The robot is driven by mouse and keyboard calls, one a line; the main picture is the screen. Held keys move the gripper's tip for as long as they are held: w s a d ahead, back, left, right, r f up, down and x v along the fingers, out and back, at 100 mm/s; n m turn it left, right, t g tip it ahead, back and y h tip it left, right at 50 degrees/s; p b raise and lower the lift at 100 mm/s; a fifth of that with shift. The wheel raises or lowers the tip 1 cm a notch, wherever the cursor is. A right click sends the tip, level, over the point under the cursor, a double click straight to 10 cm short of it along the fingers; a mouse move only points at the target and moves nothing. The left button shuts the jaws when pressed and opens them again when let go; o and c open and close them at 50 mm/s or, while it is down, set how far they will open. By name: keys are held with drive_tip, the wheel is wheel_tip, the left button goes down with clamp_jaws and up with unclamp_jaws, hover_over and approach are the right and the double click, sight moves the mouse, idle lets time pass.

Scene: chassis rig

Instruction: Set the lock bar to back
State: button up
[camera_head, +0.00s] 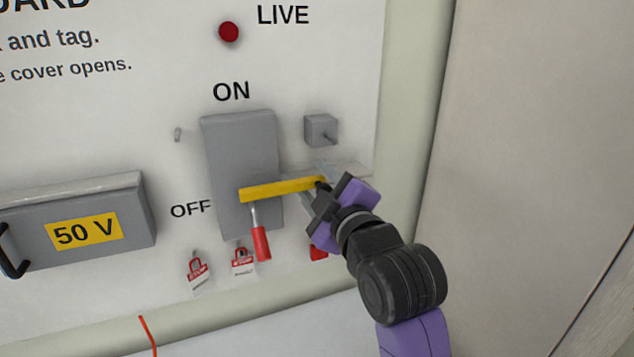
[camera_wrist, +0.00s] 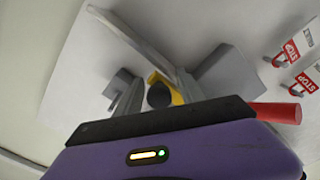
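The yellow lock bar (camera_head: 275,190) lies nearly level across the lower part of the grey switch box (camera_head: 240,135), above the red-handled lever (camera_head: 261,243), which points down beside OFF. My gripper (camera_head: 318,194) is at the bar's right end. In the wrist view a black knob (camera_wrist: 159,95) on the yellow bar (camera_wrist: 178,97) sits between the fingers of my gripper (camera_wrist: 160,82). The fingers look apart, with narrow gaps beside the knob. The red grip (camera_wrist: 278,112) shows at the right there. My gripper hides part of the bar's right end.
A small grey block (camera_head: 320,130) with a pin stands above the bar's right end. A pale strip (camera_head: 345,169) runs behind the bar. Red STOP padlock tags (camera_head: 197,272) hang below. A grey 50 V cover (camera_head: 85,225) with a black handle is at left. The LIVE lamp (camera_head: 229,31) is dark red.

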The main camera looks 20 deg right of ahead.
clamp_jaws()
drive_tip(key=shift+d+r, duration=0.1)
drive_tip(key=shift+r, duration=0.2)
idle(1.0)
